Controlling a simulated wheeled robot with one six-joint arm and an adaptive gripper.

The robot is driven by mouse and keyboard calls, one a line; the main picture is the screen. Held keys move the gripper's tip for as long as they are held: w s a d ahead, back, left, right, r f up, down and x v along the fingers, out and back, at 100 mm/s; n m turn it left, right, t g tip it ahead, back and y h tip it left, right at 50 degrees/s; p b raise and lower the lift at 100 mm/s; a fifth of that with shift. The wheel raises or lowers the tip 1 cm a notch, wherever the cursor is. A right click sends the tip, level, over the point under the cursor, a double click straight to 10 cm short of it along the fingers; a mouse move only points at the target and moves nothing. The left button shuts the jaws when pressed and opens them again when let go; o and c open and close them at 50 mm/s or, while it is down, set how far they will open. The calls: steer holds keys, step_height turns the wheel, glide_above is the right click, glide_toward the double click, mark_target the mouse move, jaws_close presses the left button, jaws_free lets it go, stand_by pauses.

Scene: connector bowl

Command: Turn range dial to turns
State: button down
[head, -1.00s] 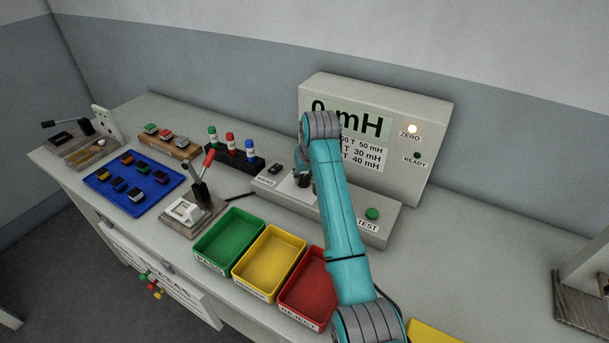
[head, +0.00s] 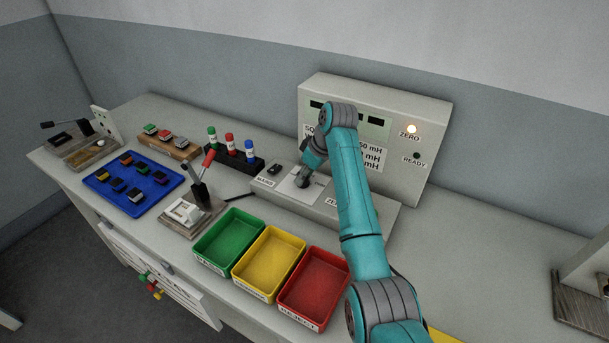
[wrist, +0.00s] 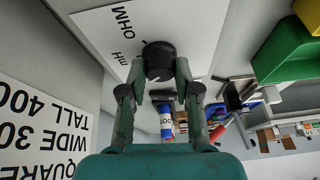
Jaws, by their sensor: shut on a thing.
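The range dial (wrist: 158,60) is a round black knob in the wrist view. It sits on a white plate (wrist: 97,28) that carries the labels "mH" and "OHM". My gripper (wrist: 160,72) is shut on the dial, with one finger on each side. In the head view my gripper (head: 303,182) is down at the plate and hides the dial. The meter's display (head: 375,119) shows dark blocks, with my arm covering its middle. Its "turns" label cannot be made out.
The ZERO lamp (head: 412,129) is lit and the READY lamp (head: 417,155) is dark. Green (head: 229,237), yellow (head: 269,264) and red (head: 313,284) bins stand in front of the meter. A rack of marker-like pens (head: 232,150) and a blue tray (head: 135,184) lie to the left.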

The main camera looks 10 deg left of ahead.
steer(key=shift+w+n+g, duration=0.1)
steer(key=shift+n+g, duration=0.8)
steer(key=shift+n, duration=1.2)
steer(key=c, duration=0.8)
jaws_free()
steer(key=v, duration=1.2)
